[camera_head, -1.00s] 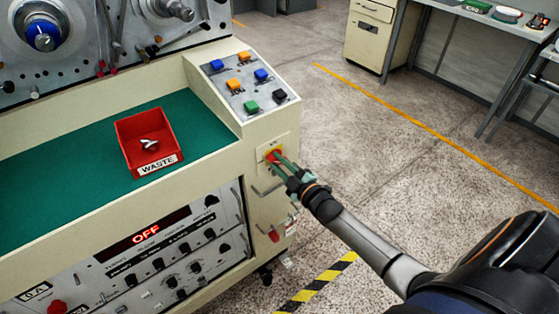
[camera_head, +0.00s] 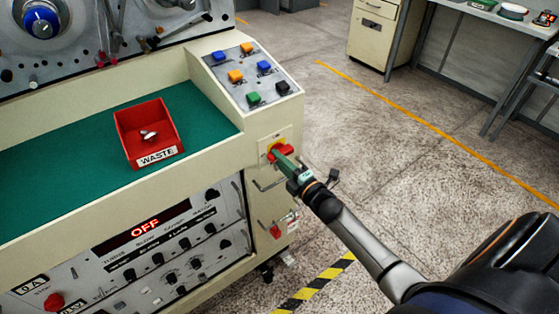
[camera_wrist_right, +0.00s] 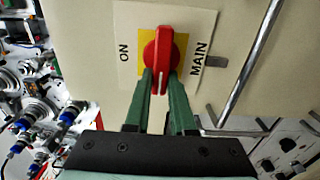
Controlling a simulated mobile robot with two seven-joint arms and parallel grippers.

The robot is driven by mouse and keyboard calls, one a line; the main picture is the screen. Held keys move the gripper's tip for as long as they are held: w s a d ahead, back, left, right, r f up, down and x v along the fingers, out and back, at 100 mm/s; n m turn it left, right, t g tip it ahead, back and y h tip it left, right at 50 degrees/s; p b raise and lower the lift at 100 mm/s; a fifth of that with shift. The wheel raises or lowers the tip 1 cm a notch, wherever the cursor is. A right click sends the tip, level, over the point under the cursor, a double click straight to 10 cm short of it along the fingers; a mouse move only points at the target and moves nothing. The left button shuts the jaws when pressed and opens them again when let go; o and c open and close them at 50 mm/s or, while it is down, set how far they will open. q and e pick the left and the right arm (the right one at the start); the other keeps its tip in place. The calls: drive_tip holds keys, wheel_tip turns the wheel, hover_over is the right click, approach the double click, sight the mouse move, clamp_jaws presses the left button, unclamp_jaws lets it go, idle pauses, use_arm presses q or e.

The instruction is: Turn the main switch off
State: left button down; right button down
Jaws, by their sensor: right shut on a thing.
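The main switch is a red handle (camera_head: 285,151) on a yellow square (camera_head: 271,147), mounted on a pale plate on the front of the beige machine. In the head view the handle lies roughly sideways. In the right wrist view the handle (camera_wrist_right: 162,57) stands upright in the picture, between the words ON at left and MAIN at right. My right gripper (camera_head: 285,158) has its green fingers (camera_wrist_right: 161,82) closed around the lower end of the handle. The machine's display (camera_head: 145,229) reads OFF. My left gripper is out of view.
A metal bar handle (camera_wrist_right: 248,62) sticks out close beside the switch plate. A sloped panel of coloured buttons (camera_head: 246,75) is above the switch. A red WASTE bin (camera_head: 169,124) with metal pieces stands on the green top. Open floor lies to the right.

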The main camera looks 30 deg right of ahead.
idle(0.5)
drive_tip(key=c, duration=0.8)
unclamp_jaws()
drive_tip(key=shift+o, duration=0.2)
drive_tip(key=shift+s, duration=0.15)
drive_tip(key=s, duration=1.2)
drive_tip(key=shift+d, duration=0.45)
drive_tip(key=shift+s, duration=0.15)
drive_tip(key=s+a+f+m+g+p, duration=0.2)
drive_tip(key=s+a+f+m+g, duration=0.2)
drive_tip(key=s+a+m, duration=0.3)
drive_tip(key=s+a+f+m+g+p, duration=0.3)
drive_tip(key=s+a+f+m+g, duration=0.1)
drive_tip(key=s+a+m, duration=0.3)
drive_tip(key=a+m, duration=0.2)
drive_tip(key=shift+s+a+f+m+g+y+p, duration=0.15)
drive_tip(key=shift+s+a+m+g+y+p, duration=0.1)
drive_tip(key=shift+m+g+y+p, duration=0.15)
